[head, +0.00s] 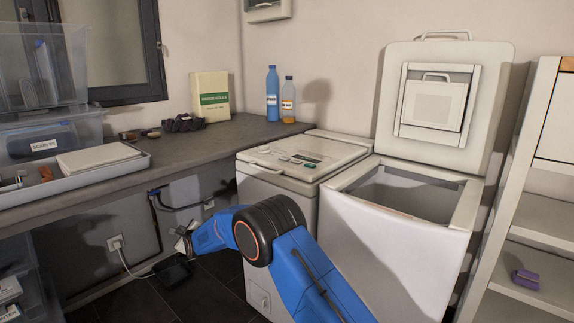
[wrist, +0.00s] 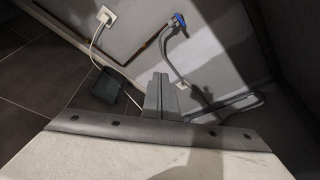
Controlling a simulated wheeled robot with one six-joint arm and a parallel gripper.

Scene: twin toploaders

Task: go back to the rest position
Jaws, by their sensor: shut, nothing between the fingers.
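My blue arm reaches across the front of the left toploader, and my gripper (head: 185,241) is at its far left end, low in front of the desk's underside. In the wrist view my gripper (wrist: 160,92) has its grey fingers together with nothing between them. The left white toploader (head: 262,208) has its lid shut and a control panel on top. The right toploader (head: 390,240) has its lid (head: 440,95) raised against the wall and its opening shows. My arm hides part of the left machine's front.
A grey desk (head: 215,148) holds a tray (head: 60,180), clear bins (head: 55,130), a green-and-cream box (head: 210,96) and two bottles. Below it are a wall socket (head: 116,243), cables and a black adapter (head: 173,270). A shelf unit (head: 545,215) stands right. Floor shows beneath the desk.

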